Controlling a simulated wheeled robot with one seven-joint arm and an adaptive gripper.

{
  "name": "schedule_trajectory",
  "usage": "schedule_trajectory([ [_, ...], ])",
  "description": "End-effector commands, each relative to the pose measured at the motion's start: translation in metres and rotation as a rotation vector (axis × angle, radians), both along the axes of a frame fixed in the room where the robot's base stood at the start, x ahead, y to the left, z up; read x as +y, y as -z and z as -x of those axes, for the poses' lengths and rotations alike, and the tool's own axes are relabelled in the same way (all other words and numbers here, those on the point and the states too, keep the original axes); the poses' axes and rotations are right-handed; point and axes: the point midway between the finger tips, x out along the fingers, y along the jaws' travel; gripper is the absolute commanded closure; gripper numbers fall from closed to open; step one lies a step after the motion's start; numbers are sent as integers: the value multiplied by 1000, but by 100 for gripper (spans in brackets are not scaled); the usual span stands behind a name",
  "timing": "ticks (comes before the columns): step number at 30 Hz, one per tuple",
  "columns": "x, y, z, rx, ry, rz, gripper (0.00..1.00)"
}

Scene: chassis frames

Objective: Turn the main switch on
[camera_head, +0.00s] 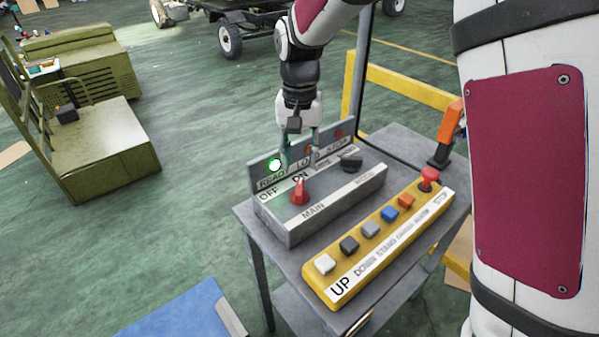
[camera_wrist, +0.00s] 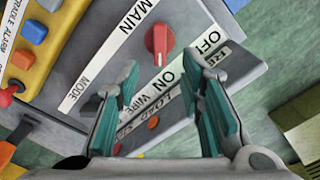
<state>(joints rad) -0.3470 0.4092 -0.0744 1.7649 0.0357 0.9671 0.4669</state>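The main switch is a red knob (camera_head: 300,193) on the grey control box (camera_head: 329,211), behind the MAIN label. It also shows in the wrist view (camera_wrist: 159,40). Its white pointer mark appears to face the ON label rather than OFF. My gripper (camera_head: 301,150) is above the back part of the box, behind the knob. In the wrist view my gripper (camera_wrist: 168,80) has its teal-padded fingers spread with nothing between them. The fingers are apart from the knob, which lies beyond their tips.
A green READY lamp (camera_head: 275,165) glows on the back panel. A black MODE knob (camera_head: 351,160) is to the right. A yellow button box (camera_head: 375,243) with several buttons and a red stop button (camera_head: 429,178) lies in front. All stand on a grey cart (camera_head: 396,149).

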Motion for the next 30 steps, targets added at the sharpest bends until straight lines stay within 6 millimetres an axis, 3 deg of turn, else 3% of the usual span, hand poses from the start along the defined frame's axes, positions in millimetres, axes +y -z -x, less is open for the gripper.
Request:
schedule_trajectory([
  [6,0,-27,-1,-2,1,-1,65],
  [21,-3,-37,2,-7,-1,-3,65],
  [26,-23,-65,22,-50,-16,-20,65],
  [30,-50,-98,55,-114,-42,-35,65],
])
